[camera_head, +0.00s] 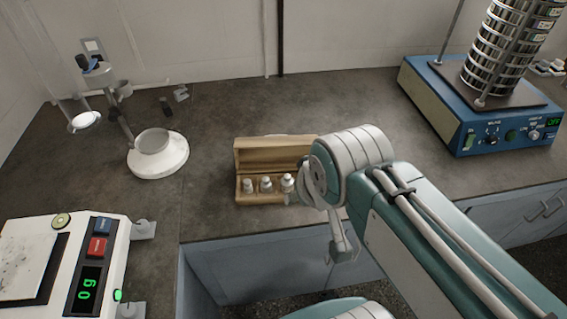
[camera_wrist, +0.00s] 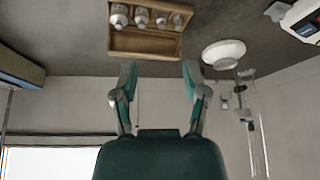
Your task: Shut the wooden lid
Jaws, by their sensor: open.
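A wooden box (camera_head: 262,200) stands on the dark counter in the head view, with several small white-capped bottles (camera_head: 266,184) in it. Its wooden lid (camera_head: 262,155) stands open, raised along the back edge. My arm hides the right end of the box and part of the lid. In the wrist view, which looks upside down, the lid (camera_wrist: 145,43) lies nearest my gripper (camera_wrist: 159,70), with the bottles (camera_wrist: 141,17) beyond it. My gripper is open and empty, its two fingers spread apart and pointing toward the lid side of the box, with no clear contact.
A blue sieve shaker (camera_head: 430,100) with a metal sieve stack stands at the right. A white round-based stand (camera_head: 158,172) is left of the box. A balance reading 0 g (camera_head: 88,290) is at the front left. The counter between stand and box is clear.

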